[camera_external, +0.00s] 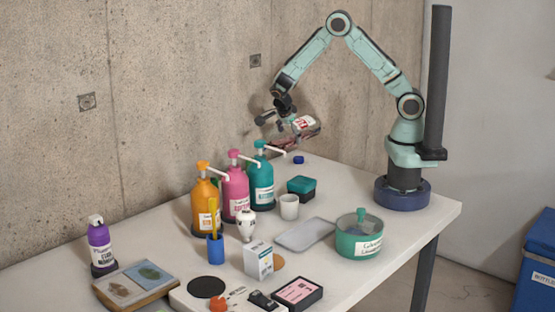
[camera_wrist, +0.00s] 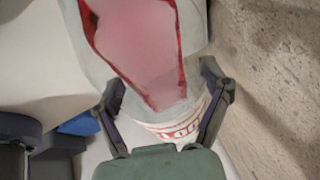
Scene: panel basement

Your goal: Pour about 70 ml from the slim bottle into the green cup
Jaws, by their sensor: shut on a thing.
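My gripper (camera_external: 291,122) is shut on a clear bottle (camera_external: 305,124) and holds it in the air, tilted well over, above the far end of the table. The bottle has a white label with red print and dark red contents. In the wrist view, the bottle (camera_wrist: 195,40) lies between both fingers (camera_wrist: 163,88), with pinkish-red liquid showing through its wall. Its mouth is not clear. I cannot make out a plain green cup; a white cup (camera_external: 289,207) and a small teal box-like container (camera_external: 301,189) stand nearest below. Whether liquid is flowing cannot be told.
Orange (camera_external: 205,205), pink (camera_external: 236,190) and teal (camera_external: 263,177) pump bottles stand close together left of the gripper. A small blue object (camera_external: 299,160) lies below it. A green pot (camera_external: 360,240) and a grey tray (camera_external: 306,235) stand further forward. A concrete wall is close behind.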

